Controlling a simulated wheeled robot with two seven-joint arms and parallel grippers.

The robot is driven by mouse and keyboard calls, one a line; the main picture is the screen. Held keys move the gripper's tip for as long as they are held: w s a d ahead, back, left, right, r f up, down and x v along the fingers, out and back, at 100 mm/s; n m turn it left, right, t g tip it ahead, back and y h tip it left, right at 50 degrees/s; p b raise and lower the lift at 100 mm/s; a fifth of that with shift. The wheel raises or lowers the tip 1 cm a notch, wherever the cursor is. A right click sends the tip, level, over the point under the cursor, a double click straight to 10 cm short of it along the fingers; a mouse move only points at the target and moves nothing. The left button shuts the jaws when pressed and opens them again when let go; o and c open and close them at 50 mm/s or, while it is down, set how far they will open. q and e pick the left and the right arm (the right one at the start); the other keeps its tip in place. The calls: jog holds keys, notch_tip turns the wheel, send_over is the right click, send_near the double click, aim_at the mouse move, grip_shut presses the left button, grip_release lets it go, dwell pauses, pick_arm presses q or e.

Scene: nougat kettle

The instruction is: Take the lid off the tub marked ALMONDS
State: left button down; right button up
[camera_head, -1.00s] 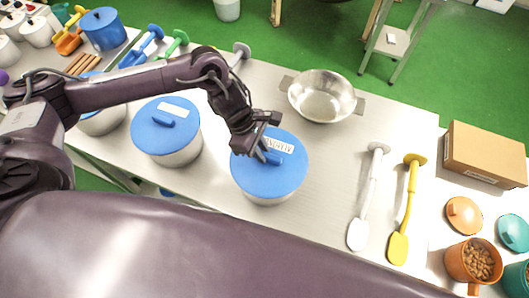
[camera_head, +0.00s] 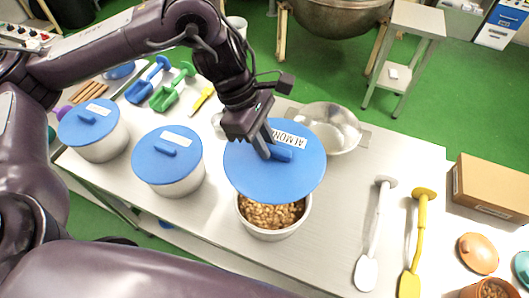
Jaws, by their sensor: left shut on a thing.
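The blue lid (camera_head: 262,182) bears a white label reading ALMONDS. My left gripper (camera_head: 272,149) is shut on the lid's raised blue handle and holds the lid above the tub. The tub (camera_head: 270,233) is a pale round container on the table, with brown nuts (camera_head: 268,214) showing inside. The lid is clear of the near rim and hides the far part of the opening. My right gripper is not in view.
Two more tubs with blue lids, a middle one (camera_head: 168,160) and a left one (camera_head: 92,130), stand to the left. A steel bowl (camera_head: 335,128) is behind the lid. A white spatula (camera_head: 375,235) and a yellow spatula (camera_head: 417,240) lie to the right, with bare table between.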

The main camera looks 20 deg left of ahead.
aim_at(273, 147)
pick_arm(q)
jog(key=shift+r, duration=1.65)
jog(key=shift+r+p, duration=1.45)
jog(key=shift+p, duration=0.2)
jog(key=shift+f, duration=0.1)
